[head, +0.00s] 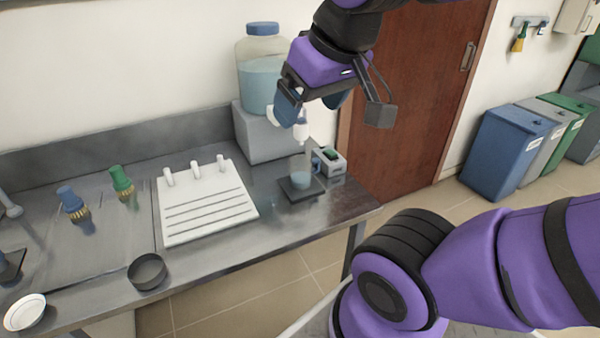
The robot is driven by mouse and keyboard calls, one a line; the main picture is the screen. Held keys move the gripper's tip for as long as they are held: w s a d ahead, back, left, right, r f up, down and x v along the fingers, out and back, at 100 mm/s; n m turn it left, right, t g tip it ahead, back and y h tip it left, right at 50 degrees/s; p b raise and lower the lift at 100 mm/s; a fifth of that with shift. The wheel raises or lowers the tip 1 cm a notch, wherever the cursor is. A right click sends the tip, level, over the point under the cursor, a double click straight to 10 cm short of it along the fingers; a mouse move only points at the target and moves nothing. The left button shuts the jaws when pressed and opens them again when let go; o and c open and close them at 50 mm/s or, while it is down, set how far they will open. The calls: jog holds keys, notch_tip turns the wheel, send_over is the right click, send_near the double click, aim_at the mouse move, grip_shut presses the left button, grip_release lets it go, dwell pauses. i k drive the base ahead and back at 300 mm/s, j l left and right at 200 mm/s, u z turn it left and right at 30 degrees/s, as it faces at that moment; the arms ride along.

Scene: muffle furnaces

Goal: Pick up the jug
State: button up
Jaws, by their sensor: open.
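My gripper (313,107) is open and empty, with blue fingers spread. In the picture it is above the small jug and apart from it, partly covering the large container's right side.
A small grey device (328,162) is just right of the jug. A white ridged drainer (205,203) lies to its left, with two brushes (122,182) (72,203), a dark round dish (147,271) and a white bowl (25,312) farther left. Bins (508,150) stand at the right.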

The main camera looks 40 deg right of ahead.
aim_at(301, 170)
jog(key=i+l+z, duration=0.1)
jog(key=l+z, duration=0.25)
jog(key=i+l+z, duration=0.15)
jog(key=z, duration=0.2)
jog(key=i+l+z, duration=0.3)
jog(key=k+l, duration=0.05)
jog(key=k, duration=0.05)
